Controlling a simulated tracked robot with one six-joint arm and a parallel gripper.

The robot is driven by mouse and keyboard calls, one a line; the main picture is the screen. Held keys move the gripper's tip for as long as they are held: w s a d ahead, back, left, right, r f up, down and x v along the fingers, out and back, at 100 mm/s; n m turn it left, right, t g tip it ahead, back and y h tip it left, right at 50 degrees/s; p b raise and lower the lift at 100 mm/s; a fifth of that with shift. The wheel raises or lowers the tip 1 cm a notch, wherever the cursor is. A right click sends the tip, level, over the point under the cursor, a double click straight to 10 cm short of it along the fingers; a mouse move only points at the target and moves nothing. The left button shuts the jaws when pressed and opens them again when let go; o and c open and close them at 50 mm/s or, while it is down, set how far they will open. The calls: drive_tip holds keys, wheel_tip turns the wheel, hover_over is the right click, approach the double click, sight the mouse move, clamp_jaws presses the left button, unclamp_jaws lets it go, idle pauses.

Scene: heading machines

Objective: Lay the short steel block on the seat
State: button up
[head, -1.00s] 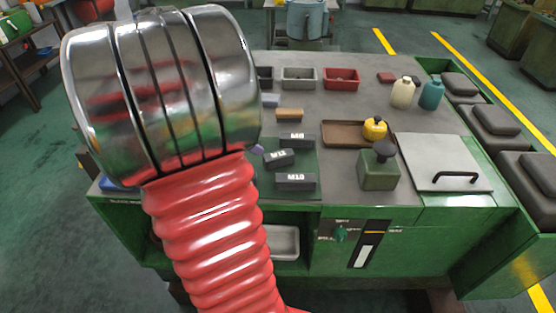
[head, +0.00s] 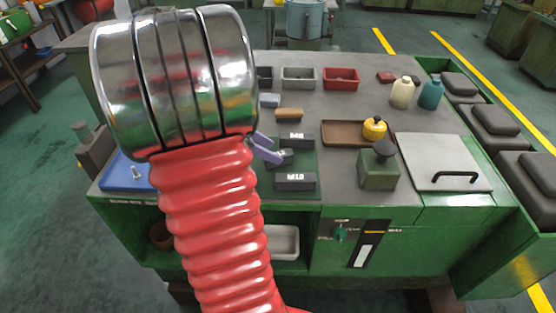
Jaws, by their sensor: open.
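Dark steel blocks lie on a dark green mat (head: 307,165): one marked M8 (head: 297,140), one marked M10 (head: 295,181), and a shorter one (head: 286,157) between them, partly hidden by my gripper. The shorter one looks like the short steel block. My gripper (head: 275,149), with purple fingers, is open and shows at the right of my arm, over the left part of that block. I cannot tell whether it touches the block. I cannot make out which place is the seat.
Behind the mat are a tan block (head: 289,115), a pale grey block (head: 269,100), a grey bin (head: 299,78) and a red bin (head: 341,79). A blue tray (head: 124,174) lies left.

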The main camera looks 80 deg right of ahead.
drive_tip(key=x, duration=0.4)
drive_tip(key=shift+s+d+f, duration=0.1)
drive_tip(key=shift+f, duration=0.05)
idle(0.4)
clamp_jaws()
idle(0.4)
